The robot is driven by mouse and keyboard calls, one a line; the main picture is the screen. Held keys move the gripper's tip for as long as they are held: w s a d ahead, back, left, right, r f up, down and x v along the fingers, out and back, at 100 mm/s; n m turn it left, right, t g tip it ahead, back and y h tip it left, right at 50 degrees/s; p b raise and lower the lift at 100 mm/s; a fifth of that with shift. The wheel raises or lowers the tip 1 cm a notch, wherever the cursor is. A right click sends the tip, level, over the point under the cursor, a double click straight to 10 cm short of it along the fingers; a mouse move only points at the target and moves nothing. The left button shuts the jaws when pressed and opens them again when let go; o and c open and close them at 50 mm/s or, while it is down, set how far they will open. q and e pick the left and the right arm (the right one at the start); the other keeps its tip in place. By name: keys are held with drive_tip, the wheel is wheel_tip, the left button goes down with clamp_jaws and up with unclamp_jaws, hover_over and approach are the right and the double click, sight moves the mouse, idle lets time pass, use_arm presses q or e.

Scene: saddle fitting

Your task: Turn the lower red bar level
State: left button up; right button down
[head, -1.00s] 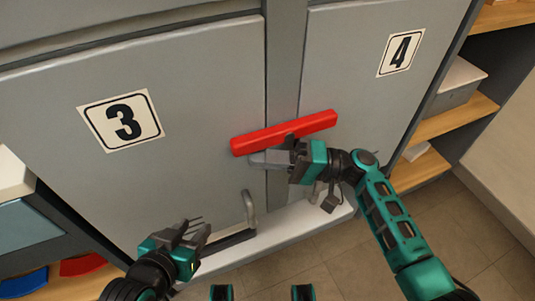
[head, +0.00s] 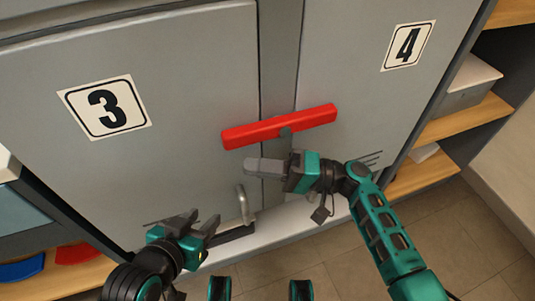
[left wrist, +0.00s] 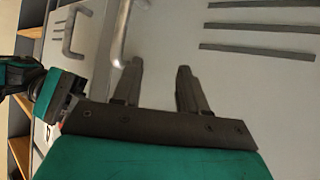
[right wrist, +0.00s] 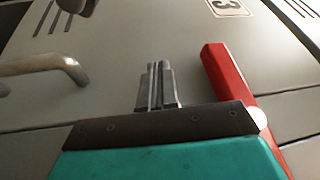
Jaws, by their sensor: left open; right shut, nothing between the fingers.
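The red bar (head: 255,132) lies across the gap between the doors marked 3 and 4, on a grey pivot (head: 286,132). It runs about parallel to the doors' top edges and number plates, so it looks level or close to it. My right gripper (head: 250,166) is shut and empty, just below the bar's left half, with a small gap. In the right wrist view the bar (right wrist: 226,75) is right of the shut fingers (right wrist: 157,72). My left gripper (head: 206,217) is open and empty, low in front of door 3. Its spread fingers (left wrist: 158,78) show in the left wrist view.
A metal door handle (head: 243,205) stands out from door 3 between my grippers. It also shows in the right wrist view (right wrist: 50,64). Wooden shelves (head: 465,118) with a grey box (head: 468,90) are at the right. The door faces above the bar are clear.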

drive_tip(key=d+f, duration=0.4)
drive_tip(key=d, duration=0.4)
drive_tip(key=shift+s+d+f, duration=0.25)
drive_tip(key=shift+s+d, duration=0.1)
drive_tip(key=shift+s, duration=0.1)
